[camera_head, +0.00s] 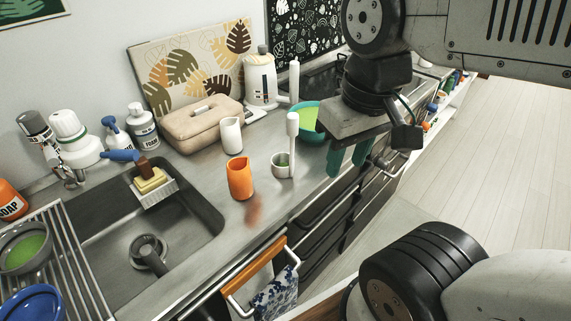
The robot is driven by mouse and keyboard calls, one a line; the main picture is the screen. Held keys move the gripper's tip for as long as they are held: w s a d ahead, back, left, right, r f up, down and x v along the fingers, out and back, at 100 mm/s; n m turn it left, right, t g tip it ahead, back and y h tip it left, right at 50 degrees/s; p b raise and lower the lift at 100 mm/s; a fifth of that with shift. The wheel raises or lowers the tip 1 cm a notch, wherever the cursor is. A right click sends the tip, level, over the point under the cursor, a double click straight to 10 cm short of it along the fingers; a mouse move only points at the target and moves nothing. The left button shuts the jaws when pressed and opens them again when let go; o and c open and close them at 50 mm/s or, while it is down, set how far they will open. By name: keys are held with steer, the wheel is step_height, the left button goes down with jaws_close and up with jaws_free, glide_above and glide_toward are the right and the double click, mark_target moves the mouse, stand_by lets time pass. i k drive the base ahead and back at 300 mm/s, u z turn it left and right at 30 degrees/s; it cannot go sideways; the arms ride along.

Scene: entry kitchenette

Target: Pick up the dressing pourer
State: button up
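Two small pourer-like vessels stand upright on the grey counter: an orange pourer (239,178) near the front edge, right of the sink, and a white pourer (231,136) behind it. I cannot tell from looks alone which one is the dressing pourer. My gripper (346,164) hangs at the right, over the counter's front edge, with its green fingers pointing down. The fingers are apart, with nothing seen between them. It is well to the right of both pourers and touches neither.
A white cup with a tall handle (282,164) and a teal bowl (307,120) stand between the pourers and my gripper. The sink (180,225) is left; a towel (278,295) hangs in front.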

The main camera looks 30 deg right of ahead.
mark_target(240, 184)
steer(key=z, duration=0.05)
steer(key=k, duration=0.7)
steer(key=u, duration=1.1)
steer(key=i, duration=0.5)
steer(key=z, duration=0.05)
